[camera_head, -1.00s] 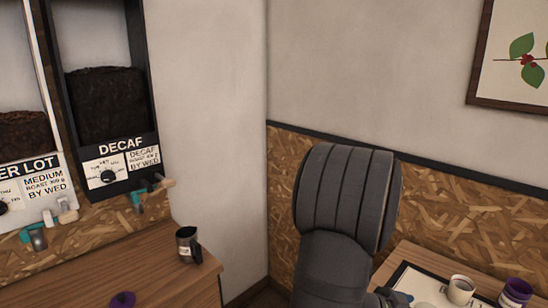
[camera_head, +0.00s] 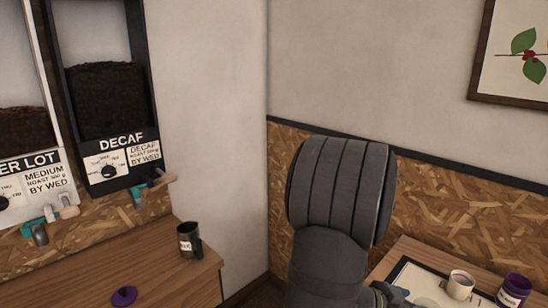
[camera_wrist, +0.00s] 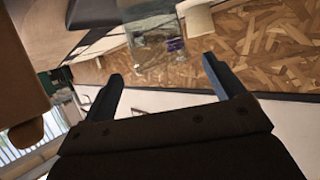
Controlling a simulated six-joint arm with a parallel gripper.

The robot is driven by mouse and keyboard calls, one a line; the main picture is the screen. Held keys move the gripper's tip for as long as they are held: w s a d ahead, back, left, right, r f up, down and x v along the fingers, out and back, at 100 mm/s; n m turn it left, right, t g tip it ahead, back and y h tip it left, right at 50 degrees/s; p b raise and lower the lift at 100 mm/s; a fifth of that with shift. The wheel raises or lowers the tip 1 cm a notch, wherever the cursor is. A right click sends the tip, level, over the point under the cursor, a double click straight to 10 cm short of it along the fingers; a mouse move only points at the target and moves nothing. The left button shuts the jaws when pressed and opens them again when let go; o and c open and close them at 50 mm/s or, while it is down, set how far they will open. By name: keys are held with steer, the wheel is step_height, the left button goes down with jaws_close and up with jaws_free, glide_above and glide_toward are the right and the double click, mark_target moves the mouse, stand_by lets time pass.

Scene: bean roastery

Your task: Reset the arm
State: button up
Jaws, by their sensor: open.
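My gripper (camera_wrist: 162,68) is open in the wrist view, its two dark blue-grey fingers apart with nothing held between them. A clear, glass-like container (camera_wrist: 155,38) shows beyond the fingertips, apart from them as far as I can tell. In the head view my grey arm rises at the centre right. Only a small part of what may be the gripper end shows low at the bottom edge, and its fingers cannot be made out there.
A dark metal pitcher (camera_head: 188,241) and a purple lid (camera_head: 123,296) are on the left counter (camera_head: 160,275). A white cup (camera_head: 460,284) and a purple-lidded jar (camera_head: 515,290) stand at lower right. The decaf bean dispenser (camera_head: 122,160) is on the left wall.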

mark_target(432, 301)
steer(key=x, duration=0.5)
steer(key=shift+d+f, duration=0.15)
steer(key=shift+d, duration=0.1)
step_height(432, 301, up, 5)
steer(key=shift+s+f, duration=0.15)
steer(key=shift+f, duration=0.05)
steer(key=s+d+r, duration=0.2)
steer(key=s+r, duration=0.5)
steer(key=s, duration=0.4)
steer(key=s+d, duration=0.3)
steer(key=d, duration=0.5)
steer(key=s+d+n+t, duration=0.1)
steer(key=s+d, duration=0.2)
steer(key=d, duration=0.6)
steer(key=shift+s+f+t, duration=0.15)
steer(key=shift+f+t, duration=0.15)
steer(key=shift+f, duration=0.05)
steer(key=shift+d, duration=0.1)
